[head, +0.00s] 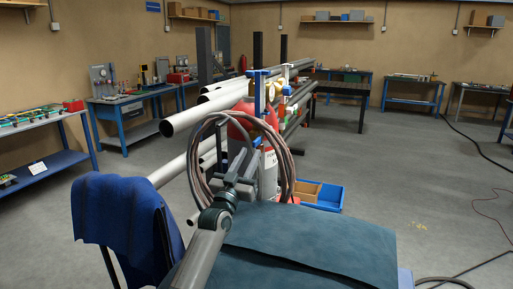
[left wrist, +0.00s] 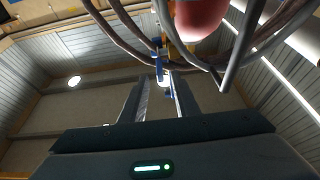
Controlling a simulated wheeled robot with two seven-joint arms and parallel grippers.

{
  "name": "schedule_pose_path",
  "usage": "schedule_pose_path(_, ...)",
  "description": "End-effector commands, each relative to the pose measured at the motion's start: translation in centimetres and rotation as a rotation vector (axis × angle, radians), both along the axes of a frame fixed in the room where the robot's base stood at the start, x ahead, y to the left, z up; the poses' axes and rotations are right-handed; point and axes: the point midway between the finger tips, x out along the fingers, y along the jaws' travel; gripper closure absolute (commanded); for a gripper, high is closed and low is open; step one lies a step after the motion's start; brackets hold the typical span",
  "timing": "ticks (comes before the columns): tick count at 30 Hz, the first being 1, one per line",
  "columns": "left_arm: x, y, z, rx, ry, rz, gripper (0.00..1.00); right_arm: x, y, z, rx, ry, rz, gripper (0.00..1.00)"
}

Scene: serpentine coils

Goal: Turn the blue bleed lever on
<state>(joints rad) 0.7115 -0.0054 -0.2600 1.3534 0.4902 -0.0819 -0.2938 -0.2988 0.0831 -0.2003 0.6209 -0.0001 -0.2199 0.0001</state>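Blue upright fittings, one of which may be the blue bleed lever (head: 259,92), stand above a red-topped grey cylinder (head: 268,172) in the head view. I cannot tell for certain which part is the lever or how it is set. In the left wrist view a small blue part (left wrist: 157,44) shows beyond the fingers, beside the rounded red top (left wrist: 198,18). My left gripper (head: 250,172) is in front of the cylinder and hoses, below the blue fittings. In the left wrist view its two fingers (left wrist: 160,100) are apart with nothing clearly between them. My right gripper is not in view.
Coiled brown and grey hoses (head: 196,165) hang around the cylinder, close to my left gripper. Long grey pipes (head: 182,122) lie on a rack behind. A blue cloth (head: 118,212) and a dark green sheet (head: 310,240) fill the foreground. Open floor lies at the right.

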Motion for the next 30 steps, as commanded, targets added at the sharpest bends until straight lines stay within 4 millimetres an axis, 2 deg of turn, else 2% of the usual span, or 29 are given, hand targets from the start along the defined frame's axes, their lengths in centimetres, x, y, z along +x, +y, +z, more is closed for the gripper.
schedule_pose_path(6, 2.8, -0.9, 0.9, 0.001, -0.001, -0.001, 0.72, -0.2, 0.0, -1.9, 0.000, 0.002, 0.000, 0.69)
schedule_pose_path(15, 5.5, -1.9, 2.1, 0.001, 0.000, -0.001, 0.72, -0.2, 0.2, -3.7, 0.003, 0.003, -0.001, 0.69)
schedule_pose_path(21, 6.3, -2.1, 2.7, 0.000, 0.000, 0.000, 0.72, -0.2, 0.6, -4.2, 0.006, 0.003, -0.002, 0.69)
schedule_pose_path(30, 6.4, -2.1, 2.8, 0.000, 0.000, 0.000, 0.72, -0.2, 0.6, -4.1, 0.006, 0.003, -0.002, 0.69)
